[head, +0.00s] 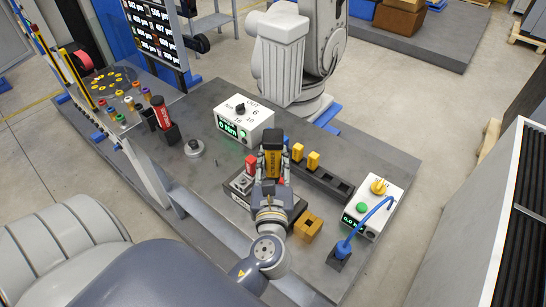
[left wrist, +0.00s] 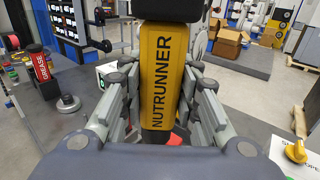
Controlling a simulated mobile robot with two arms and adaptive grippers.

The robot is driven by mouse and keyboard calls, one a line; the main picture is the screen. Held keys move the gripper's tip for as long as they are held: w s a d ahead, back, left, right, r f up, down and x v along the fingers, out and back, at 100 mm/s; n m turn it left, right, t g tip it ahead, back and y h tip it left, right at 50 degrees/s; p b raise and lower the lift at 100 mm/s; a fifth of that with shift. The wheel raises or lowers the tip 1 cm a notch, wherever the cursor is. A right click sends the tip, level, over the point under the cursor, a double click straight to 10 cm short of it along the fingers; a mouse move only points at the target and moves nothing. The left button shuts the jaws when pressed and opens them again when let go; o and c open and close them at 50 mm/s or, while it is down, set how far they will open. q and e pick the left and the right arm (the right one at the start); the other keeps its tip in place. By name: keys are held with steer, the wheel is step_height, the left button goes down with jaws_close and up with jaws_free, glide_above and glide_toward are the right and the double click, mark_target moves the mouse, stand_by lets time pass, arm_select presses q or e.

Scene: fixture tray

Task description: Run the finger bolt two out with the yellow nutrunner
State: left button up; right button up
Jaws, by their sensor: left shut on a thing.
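My left gripper (head: 271,163) is shut on the yellow nutrunner (head: 273,163), which stands roughly upright between the fingers. In the left wrist view the nutrunner (left wrist: 163,75) shows its black lettering and dark top, with gripper pads on both sides. It is over or just behind a dark fixture block (head: 240,187) with red parts (head: 251,161). The tool's lower end is hidden by the gripper, so I cannot tell whether it touches anything. I cannot make out finger bolt two. My right gripper is not in view.
A white dial box (head: 243,120) stands behind the fixture. A black rack (head: 322,180) holds yellow pieces to the right. A white box with a yellow knob (head: 379,186), a blue-cabled tool (head: 343,248) and an orange-brown block (head: 308,225) stand nearby. A red grease can (head: 160,110) is left.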

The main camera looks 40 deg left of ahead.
mark_target(273, 174)
arm_select(q)
steer(key=shift+f+b, duration=0.9)
steer(key=shift+f, duration=0.5)
steer(key=shift+a+f+b, duration=0.1)
steer(key=shift+f+b, duration=0.55)
steer(key=shift+f, duration=0.45)
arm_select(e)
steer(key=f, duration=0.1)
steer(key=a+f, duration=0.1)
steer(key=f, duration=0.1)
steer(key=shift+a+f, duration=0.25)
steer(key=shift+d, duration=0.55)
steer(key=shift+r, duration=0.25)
arm_select(q)
steer(key=shift+p, duration=0.45)
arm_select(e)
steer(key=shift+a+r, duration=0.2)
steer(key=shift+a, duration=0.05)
